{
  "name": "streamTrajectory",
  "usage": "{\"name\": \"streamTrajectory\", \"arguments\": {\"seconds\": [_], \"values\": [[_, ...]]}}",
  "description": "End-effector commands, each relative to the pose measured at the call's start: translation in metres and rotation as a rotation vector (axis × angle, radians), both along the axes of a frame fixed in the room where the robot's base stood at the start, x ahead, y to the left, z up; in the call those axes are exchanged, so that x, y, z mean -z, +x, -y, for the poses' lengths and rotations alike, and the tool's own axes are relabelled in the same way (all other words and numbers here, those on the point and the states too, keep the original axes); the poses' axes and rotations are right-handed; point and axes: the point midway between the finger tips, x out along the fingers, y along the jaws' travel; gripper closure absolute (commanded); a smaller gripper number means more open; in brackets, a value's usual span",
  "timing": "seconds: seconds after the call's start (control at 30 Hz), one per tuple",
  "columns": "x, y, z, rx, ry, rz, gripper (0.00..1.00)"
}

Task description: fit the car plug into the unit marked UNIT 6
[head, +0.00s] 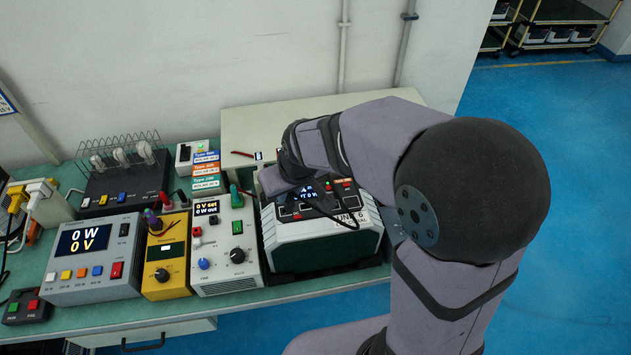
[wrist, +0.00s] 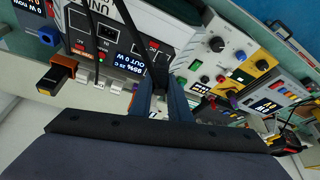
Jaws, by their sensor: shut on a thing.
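My gripper (wrist: 163,100) is shut on a black plug, the car plug (wrist: 159,76), with a black cable rising from it in the wrist view. The grey and dark power unit (head: 322,240) stands on the bench under my arm in the head view. Its top panel has a lit display, and a black cable loops over it. In the wrist view the unit (wrist: 150,22) shows the letters "UNIT", but I cannot read its number. The plug is over or beside the unit's panel edge; I cannot tell whether it touches a socket. My arm hides the plug in the head view.
A white unit (head: 222,245), a yellow unit (head: 166,258) and a grey meter box (head: 95,262) stand in a row to the left. A black box (head: 125,182) with a wire rack is behind them. A black and orange connector (wrist: 60,75) shows in the wrist view.

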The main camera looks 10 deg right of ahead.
Motion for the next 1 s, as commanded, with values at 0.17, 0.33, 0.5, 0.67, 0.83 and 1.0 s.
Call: {"name": "streamTrajectory", "arguments": {"seconds": [0.17, 0.33, 0.5, 0.67, 0.83, 1.0], "values": [[-0.013, 0.05, -0.009, 0.081, 0.001, 0.006, 1.0], [-0.032, 0.074, -0.011, 0.187, 0.001, 0.004, 1.0], [-0.033, 0.076, -0.011, 0.264, 0.0, 0.002, 1.0], [-0.033, 0.077, -0.011, 0.294, 0.0, 0.003, 1.0], [-0.033, 0.076, -0.01, 0.298, 0.0, 0.002, 1.0], [-0.033, 0.076, -0.01, 0.298, 0.0, 0.002, 1.0]]}}
